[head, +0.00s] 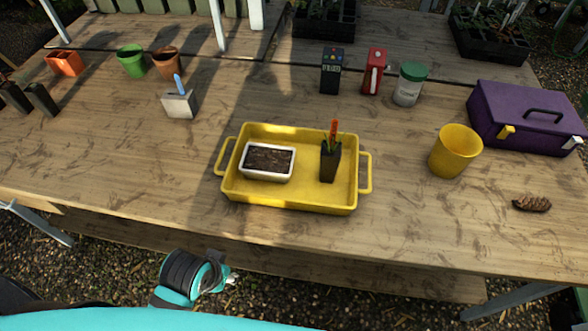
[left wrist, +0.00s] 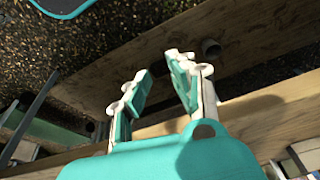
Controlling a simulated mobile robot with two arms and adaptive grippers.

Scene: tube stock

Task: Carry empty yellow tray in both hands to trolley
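The yellow tray (head: 300,206) sits on the wooden table, with a loop handle at its left end and another at its right end. It is not empty: a white planter of dark soil (head: 267,161) stands in its left part and a small black pot with an orange-topped item (head: 330,160) in its right part. My left arm shows at the bottom of the head view, in front of the table and apart from the tray. In the left wrist view the left gripper (left wrist: 158,80) is open with nothing between its fingers. My right gripper is not in view.
The wooden table (head: 110,170) is clear in front of the tray. A yellow cup (head: 455,151), pine cone (head: 532,204) and purple toolbox (head: 524,120) are to the right. No trolley shows.

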